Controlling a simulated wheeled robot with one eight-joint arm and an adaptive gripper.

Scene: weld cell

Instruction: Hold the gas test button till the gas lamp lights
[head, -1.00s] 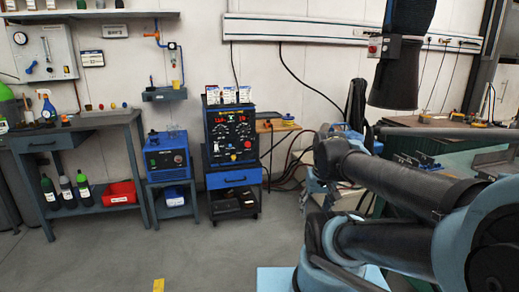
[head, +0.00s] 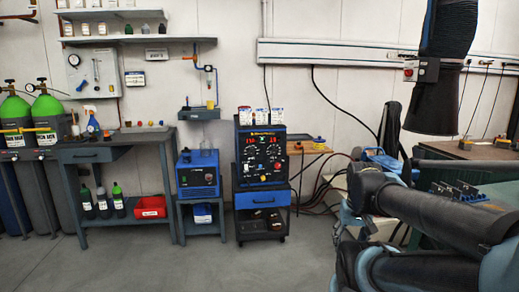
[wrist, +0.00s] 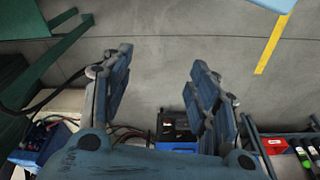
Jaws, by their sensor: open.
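The welding power source (head: 261,156), a dark box with a blue frame, stands on a cart at the middle of the head view. Its front panel shows red lit digits, dials, a red knob (head: 277,165) and small controls. The gas test button and gas lamp are too small to tell apart, so I cannot see whether the lamp is lit. My gripper (wrist: 162,60) is open and empty in the wrist view, over the floor and well apart from the panel. In the head view my arm shows at right, its gripper out of sight.
A blue unit (head: 198,174) stands on a small stand left of the cart. A workbench (head: 100,150) and green gas cylinders (head: 48,112) are farther left. A small wooden table (head: 308,146) and hanging cables are at right. The grey floor (head: 200,262) in front is clear.

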